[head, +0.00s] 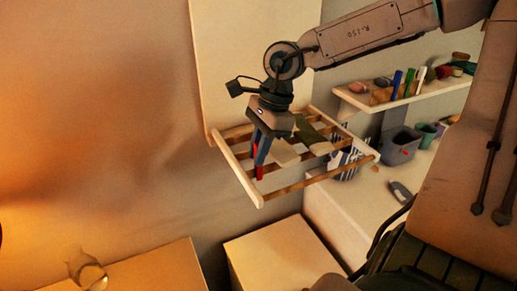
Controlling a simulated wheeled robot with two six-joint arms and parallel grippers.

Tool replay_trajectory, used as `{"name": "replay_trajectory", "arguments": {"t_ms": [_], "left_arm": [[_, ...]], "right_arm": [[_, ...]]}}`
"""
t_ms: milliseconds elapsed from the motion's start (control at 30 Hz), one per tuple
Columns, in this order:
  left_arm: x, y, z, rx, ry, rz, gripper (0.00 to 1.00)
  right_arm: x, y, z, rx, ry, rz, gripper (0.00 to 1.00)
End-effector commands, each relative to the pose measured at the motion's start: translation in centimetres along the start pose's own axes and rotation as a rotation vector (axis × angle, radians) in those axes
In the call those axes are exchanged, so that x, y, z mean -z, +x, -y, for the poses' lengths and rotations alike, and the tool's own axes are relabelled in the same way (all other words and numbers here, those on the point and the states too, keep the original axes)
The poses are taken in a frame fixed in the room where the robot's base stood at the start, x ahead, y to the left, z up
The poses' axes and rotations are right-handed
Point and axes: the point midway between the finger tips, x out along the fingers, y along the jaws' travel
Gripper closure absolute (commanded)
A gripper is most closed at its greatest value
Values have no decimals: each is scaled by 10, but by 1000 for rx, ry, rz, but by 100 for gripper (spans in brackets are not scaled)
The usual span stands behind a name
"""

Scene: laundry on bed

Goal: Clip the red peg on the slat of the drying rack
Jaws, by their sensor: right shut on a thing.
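The drying rack (248,184) is a wall-mounted wooden frame with several slats, in the middle of the head view. My right gripper (260,158) points down over its left part, shut on the red peg (260,173). The peg shows as a small red piece at the fingertips, close to the slats. I cannot tell whether it touches or straddles a slat. Pale and olive cloths (312,138) lie over the rack behind and right of the gripper. My left gripper is not in view.
A shelf (355,98) with several small coloured items is on the wall at right. Below it, a grey bin (400,148) and a striped item (345,160) stand near a white surface (330,213). Open space lies left of the rack.

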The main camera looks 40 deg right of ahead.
Motion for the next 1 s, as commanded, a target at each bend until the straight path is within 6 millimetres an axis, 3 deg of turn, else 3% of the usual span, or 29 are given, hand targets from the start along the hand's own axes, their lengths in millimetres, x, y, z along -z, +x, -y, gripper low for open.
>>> {"name": "replay_trajectory", "arguments": {"t_ms": [733, 767, 867, 1000], "left_arm": [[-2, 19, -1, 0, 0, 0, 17], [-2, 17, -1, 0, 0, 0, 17], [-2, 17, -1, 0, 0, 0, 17], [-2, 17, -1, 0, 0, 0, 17]], "right_arm": [[6, 19, 0, 0, 0, 0, 100], [6, 18, 0, 0, 0, 0, 79], [5, 17, 0, 0, 0, 0, 59], [5, 17, 0, 0, 0, 0, 59]]}}
